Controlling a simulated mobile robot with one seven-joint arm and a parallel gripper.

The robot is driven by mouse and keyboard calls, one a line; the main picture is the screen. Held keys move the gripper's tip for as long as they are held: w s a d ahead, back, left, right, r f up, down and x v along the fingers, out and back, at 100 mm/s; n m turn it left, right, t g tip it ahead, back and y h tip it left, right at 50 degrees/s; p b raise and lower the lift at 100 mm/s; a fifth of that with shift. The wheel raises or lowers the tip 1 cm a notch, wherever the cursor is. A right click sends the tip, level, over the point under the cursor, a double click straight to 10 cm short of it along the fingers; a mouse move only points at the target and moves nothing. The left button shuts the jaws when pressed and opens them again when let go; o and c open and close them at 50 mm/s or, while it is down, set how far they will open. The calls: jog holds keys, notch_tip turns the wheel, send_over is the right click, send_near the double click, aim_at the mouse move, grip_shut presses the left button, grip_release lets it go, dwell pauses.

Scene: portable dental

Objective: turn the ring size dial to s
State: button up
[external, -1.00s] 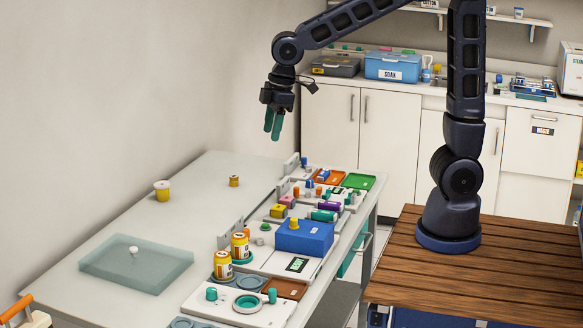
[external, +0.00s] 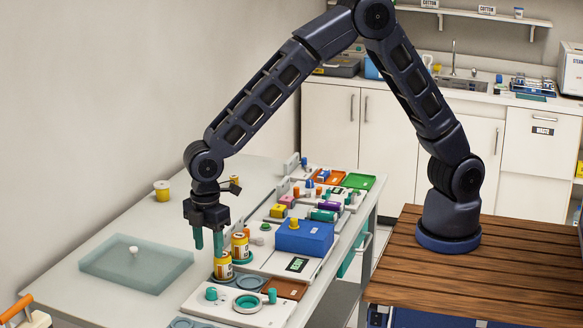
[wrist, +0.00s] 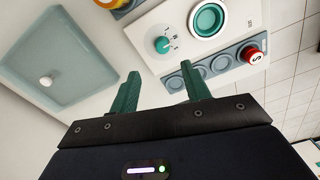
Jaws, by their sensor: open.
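The ring size dial is a small teal knob with a white mark (wrist: 162,45), on a white panel in the wrist view, with small marks beside it too small to read surely. In the external view the knob (external: 211,293) stands near the left end of the panel. Beside it is a larger teal ring (wrist: 208,19), which also shows in the external view (external: 247,303). My gripper (external: 209,245) is open and empty, fingers pointing down, above the table behind the dial. In the wrist view my gripper (wrist: 162,84) is apart from the dial, which lies beyond the fingertips.
Two yellow-labelled jars (external: 223,266) stand close to the fingers in the external view. A translucent tray (external: 165,274) lies to the left. A row of grey round holders (wrist: 174,82) and a red-capped piece marked S (wrist: 252,55) are beside the panel. A blue box (external: 304,238) stands to the right.

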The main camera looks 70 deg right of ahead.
aim_at(211, 289)
jog(key=f, duration=0.7)
jog(key=a+f, duration=0.1)
jog(key=f, duration=0.3)
jog(key=shift+s+f, duration=0.1)
jog(key=shift+f, duration=0.25)
jog(key=shift+c, duration=0.2)
jog(key=c, duration=0.9)
